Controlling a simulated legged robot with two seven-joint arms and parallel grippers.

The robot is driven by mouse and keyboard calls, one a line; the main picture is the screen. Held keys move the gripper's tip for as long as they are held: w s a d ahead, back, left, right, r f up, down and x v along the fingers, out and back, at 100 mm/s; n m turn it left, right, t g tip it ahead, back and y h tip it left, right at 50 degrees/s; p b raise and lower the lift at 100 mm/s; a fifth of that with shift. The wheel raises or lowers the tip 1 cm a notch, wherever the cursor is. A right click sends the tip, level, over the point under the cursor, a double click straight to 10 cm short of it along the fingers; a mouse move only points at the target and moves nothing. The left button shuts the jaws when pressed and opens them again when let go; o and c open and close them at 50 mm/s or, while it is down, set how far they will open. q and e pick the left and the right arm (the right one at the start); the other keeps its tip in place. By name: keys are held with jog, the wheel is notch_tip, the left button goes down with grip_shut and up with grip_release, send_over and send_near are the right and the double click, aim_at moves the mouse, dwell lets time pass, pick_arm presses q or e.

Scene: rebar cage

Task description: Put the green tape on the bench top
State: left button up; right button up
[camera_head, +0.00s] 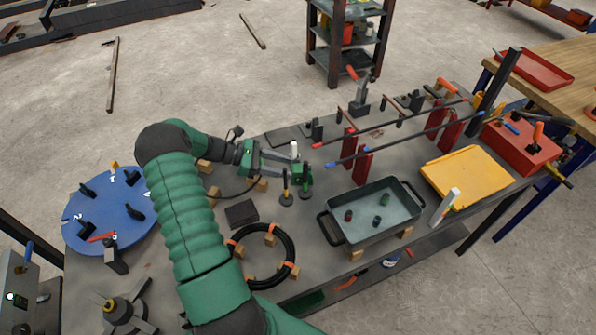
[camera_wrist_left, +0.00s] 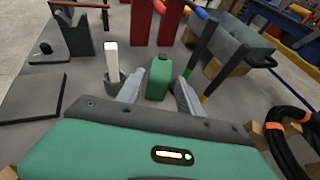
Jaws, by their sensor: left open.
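A small green thing (camera_head: 301,171) stands upright on the grey bench top (camera_head: 330,265), near the bench middle. It may be the green tape; its shape is too small to be sure. In the left wrist view this green thing (camera_wrist_left: 159,76) is between and just beyond the fingertips. My left gripper (camera_head: 288,168) is open and empty, low over the bench, with its fingers pointing at the green thing. It also shows in the left wrist view (camera_wrist_left: 158,96), one finger to each side. My right gripper is not in view.
A white upright piece (camera_wrist_left: 111,58) stands close by the left finger. Yellow and green posts (camera_head: 285,187) stand near the gripper. A grey tray (camera_head: 345,232), red stands (camera_head: 362,163), a black cable coil (camera_head: 233,262) and a blue disc (camera_head: 85,240) occupy the bench.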

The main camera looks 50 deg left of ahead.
aim_at(296, 166)
pick_arm(q)
jog(key=shift+o, duration=0.3)
jog(key=v, duration=0.5)
jog(key=shift+s+a+r+b, duration=0.1)
jog(key=shift+a+r+b, duration=0.1)
jog(key=shift+b, duration=0.2)
notch_tip(296, 166, up, 5)
jog(key=w+g+y+b, duration=0.1)
jog(key=g+y+b, duration=0.1)
jog(key=g+y, duration=0.15)
jog(key=shift+h, duration=0.25)
jog(key=x, duration=1.1)
jog(key=shift+d+r, duration=0.1)
jog(key=shift+d, duration=0.05)
jog(key=x, duration=0.2)
jog(key=d+x, duration=0.1)
jog(key=x, duration=0.2)
jog(key=shift+s+r, duration=0.1)
jog(key=shift+r, duration=0.1)
jog(key=shift+f, duration=0.2)
jog(key=shift+a, duration=0.1)
jog(key=shift+c, duration=0.8)
grip_shut()
